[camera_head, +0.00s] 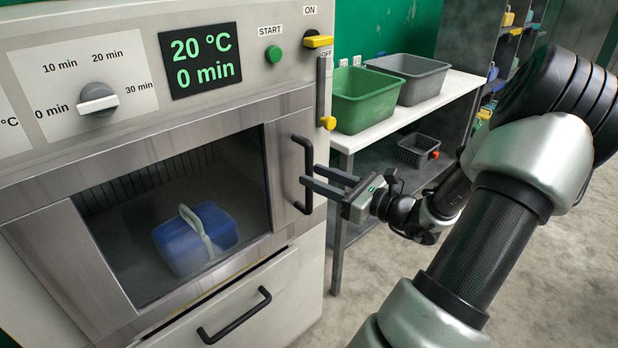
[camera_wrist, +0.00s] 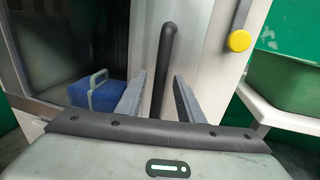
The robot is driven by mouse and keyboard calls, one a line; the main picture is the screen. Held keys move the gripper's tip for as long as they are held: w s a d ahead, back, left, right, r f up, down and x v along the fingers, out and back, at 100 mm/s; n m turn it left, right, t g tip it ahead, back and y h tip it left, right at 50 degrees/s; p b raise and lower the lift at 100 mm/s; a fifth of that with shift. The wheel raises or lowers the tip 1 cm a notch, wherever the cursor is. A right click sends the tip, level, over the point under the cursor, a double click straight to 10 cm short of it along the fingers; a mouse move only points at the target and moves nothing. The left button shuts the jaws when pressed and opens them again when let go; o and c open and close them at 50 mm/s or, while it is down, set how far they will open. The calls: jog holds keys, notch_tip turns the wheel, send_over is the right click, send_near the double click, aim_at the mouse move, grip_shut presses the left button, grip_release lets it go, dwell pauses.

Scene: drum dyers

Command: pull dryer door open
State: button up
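The dryer door (camera_head: 283,160) is shut, with a metal frame and a dark window. Its black vertical handle (camera_head: 308,160) is on the right side of the door. My gripper (camera_head: 309,180) is open at the handle's lower half, coming from the right. In the wrist view the handle (camera_wrist: 165,60) stands between the two spread fingers (camera_wrist: 158,98), with gaps on both sides.
A drawer with a black handle (camera_head: 235,315) is under the door. A yellow-ended lever (camera_head: 327,122) is above right of the handle. A white-topped table (camera_head: 445,92) with green (camera_head: 365,98) and grey bins (camera_head: 408,78) stands to the right. Floor is clear at lower right.

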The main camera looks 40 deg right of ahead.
jog(key=shift+x, duration=1.45)
jog(key=shift+c, duration=0.4)
grip_shut()
